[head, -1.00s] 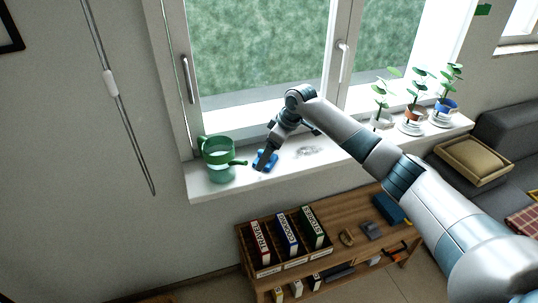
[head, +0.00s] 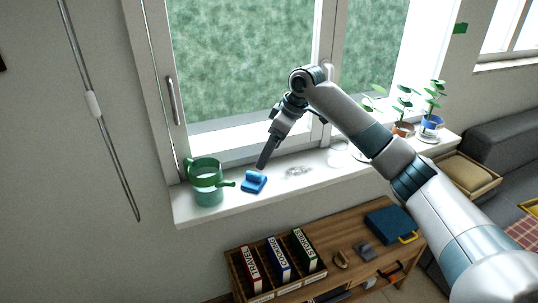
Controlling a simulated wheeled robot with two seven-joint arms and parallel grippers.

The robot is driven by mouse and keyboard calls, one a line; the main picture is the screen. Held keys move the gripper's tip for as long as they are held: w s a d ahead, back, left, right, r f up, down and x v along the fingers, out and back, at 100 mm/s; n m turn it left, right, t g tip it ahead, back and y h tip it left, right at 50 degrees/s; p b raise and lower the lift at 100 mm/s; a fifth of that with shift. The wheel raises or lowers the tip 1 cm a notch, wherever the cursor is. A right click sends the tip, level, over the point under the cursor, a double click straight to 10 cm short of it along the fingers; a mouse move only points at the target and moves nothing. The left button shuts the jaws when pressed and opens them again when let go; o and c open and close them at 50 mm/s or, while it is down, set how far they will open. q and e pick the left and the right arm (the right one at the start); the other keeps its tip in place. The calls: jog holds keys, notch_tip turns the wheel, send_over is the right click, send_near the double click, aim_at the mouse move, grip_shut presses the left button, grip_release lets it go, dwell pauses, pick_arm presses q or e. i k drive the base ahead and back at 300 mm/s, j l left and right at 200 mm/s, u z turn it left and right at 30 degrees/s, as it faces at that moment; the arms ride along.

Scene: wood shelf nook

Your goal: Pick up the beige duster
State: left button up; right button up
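No duster that is clearly beige stands out. A small tan curved item (head: 341,259) lies on the wooden shelf unit's top; I cannot tell whether it is the duster. A blue block-like item with a raised grip (head: 253,181) sits on the white windowsill (head: 315,175), right of the green watering can (head: 207,184). My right gripper (head: 262,165) points down just above the blue item and looks apart from it. Its fingers are seen edge-on, so their opening is hidden. It carries nothing visible. My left gripper is out of view.
A grey smudge (head: 298,172) and a clear glass (head: 338,156) are on the sill, with potted plants (head: 431,122) farther right. Below, the wooden shelf unit (head: 325,235) holds a book box (head: 277,275), a dark grey item (head: 364,250) and a blue case (head: 389,224).

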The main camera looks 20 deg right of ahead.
aim_at(341, 259)
jog(key=z, duration=1.35)
